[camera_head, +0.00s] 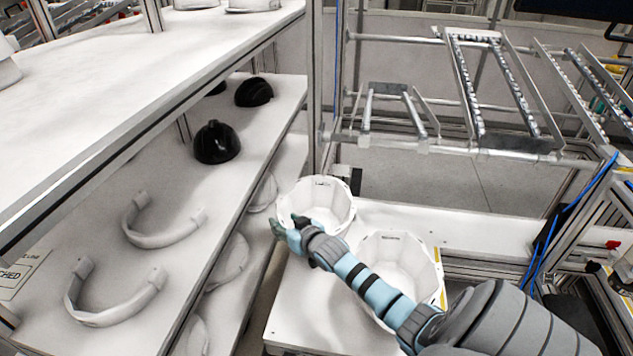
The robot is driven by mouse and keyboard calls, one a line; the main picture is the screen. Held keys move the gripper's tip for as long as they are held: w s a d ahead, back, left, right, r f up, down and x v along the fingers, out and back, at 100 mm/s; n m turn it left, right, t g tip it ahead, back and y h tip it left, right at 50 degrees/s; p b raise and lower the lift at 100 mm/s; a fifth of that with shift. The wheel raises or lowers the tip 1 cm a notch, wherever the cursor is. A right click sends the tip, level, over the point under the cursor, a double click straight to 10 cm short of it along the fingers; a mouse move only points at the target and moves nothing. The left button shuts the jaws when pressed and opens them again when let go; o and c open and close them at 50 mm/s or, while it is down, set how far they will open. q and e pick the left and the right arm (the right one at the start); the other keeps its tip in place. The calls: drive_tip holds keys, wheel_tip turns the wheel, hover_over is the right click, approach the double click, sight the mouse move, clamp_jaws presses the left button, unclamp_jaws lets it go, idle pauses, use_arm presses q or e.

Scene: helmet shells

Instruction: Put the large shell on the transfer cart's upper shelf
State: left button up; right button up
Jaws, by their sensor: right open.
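White rounded shells (229,262) lie partly hidden on the shelf below. I cannot tell for sure which one is the large shell. A white surface (470,226), perhaps the cart's upper shelf, holds two white many-sided bins. My right gripper (286,229) is open and empty at the near left side of the farther bin (322,196). My left gripper is not in view.
My right arm covers part of the nearer bin (414,254). White curved bands (160,238) lie on the middle shelf. The rack's top shelf (110,75) overhangs it. A metal roller frame (480,85) stands behind the bins. The white surface is bare right of the bins.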

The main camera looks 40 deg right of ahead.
drive_tip(key=shift+w+f, duration=0.2)
drive_tip(key=shift+w, duration=0.2)
drive_tip(key=shift+c, duration=0.4)
drive_tip(key=shift+s, duration=0.1)
clamp_jaws()
drive_tip(key=shift+r, duration=0.15)
